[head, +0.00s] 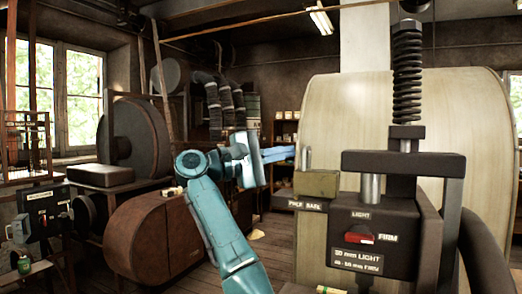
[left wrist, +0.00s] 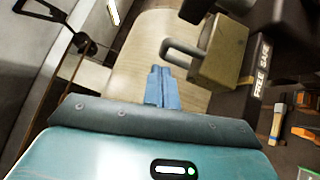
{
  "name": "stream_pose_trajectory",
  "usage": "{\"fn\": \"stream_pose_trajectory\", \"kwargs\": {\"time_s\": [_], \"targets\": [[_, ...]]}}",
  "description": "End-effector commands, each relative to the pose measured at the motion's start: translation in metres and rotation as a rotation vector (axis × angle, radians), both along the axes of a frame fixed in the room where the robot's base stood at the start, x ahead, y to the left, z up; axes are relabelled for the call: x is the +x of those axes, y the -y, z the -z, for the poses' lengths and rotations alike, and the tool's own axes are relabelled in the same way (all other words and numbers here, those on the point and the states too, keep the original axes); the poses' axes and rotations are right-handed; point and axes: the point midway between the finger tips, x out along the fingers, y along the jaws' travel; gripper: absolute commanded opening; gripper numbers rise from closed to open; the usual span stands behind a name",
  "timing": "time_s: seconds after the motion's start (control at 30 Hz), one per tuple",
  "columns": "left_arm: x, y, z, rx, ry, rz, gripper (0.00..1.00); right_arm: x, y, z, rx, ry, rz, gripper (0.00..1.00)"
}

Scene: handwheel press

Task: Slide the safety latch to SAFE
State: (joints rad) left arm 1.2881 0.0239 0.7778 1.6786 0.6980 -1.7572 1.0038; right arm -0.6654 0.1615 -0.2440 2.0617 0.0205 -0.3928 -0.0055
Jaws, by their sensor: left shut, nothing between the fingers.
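The safety latch shows as an olive-brass block (head: 316,183) on the left side of the press, above a plate (head: 306,204) lettered FREE and SAFE. In the left wrist view the latch block (left wrist: 220,50) has a grey bent handle (left wrist: 182,48) on its near side. Which word the latch stands at I cannot tell. My left gripper (head: 291,153) is shut and empty, pointing right, a little left of the latch and above its block. In the left wrist view its blue fingertips (left wrist: 160,70) are just below the handle, seemingly apart from it. My right gripper is not in view.
The dark press body carries a LIGHT/FIRM red switch (head: 359,236), a steel post (head: 370,187) and a black spring column (head: 407,75). A large pale drum (head: 450,120) stands behind. A brown machine (head: 150,235) is at the left. Open floor (head: 265,250) lies between.

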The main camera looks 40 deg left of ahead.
Motion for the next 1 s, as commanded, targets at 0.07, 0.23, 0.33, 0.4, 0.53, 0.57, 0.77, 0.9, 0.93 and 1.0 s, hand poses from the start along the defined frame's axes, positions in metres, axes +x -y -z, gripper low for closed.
{"fn": "stream_pose_trajectory", "kwargs": {"time_s": [0.07,0.23,0.33,0.4,0.53,0.57,0.77,0.9,0.93,1.0], "targets": [[0.002,0.008,-0.003,0.0,0.0,0.0,0.0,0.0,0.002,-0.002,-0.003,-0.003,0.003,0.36],[0.003,0.013,-0.003,0.0,0.0,-0.001,0.0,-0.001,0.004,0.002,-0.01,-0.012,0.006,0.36],[0.003,0.013,-0.002,0.0,0.0,-0.001,0.0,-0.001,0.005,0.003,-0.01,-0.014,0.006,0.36],[0.003,0.013,-0.002,0.0,0.0,-0.001,0.0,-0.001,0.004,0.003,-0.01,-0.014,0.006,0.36],[0.003,0.014,-0.002,0.0,0.0,-0.001,0.0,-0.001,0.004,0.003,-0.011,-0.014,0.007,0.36],[0.003,0.015,-0.002,0.0,0.0,-0.001,0.0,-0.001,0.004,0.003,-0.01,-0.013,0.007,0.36],[0.01,0.042,0.0,0.003,-0.002,0.002,0.0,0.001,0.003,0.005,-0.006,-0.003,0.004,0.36],[0.013,0.056,-0.001,0.001,0.0,0.002,0.0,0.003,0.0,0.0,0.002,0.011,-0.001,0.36],[0.013,0.057,-0.002,0.001,0.0,0.002,0.0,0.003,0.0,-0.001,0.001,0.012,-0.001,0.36],[0.013,0.057,-0.002,0.001,-0.001,0.004,0.0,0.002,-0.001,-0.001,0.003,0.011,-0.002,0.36]]}}
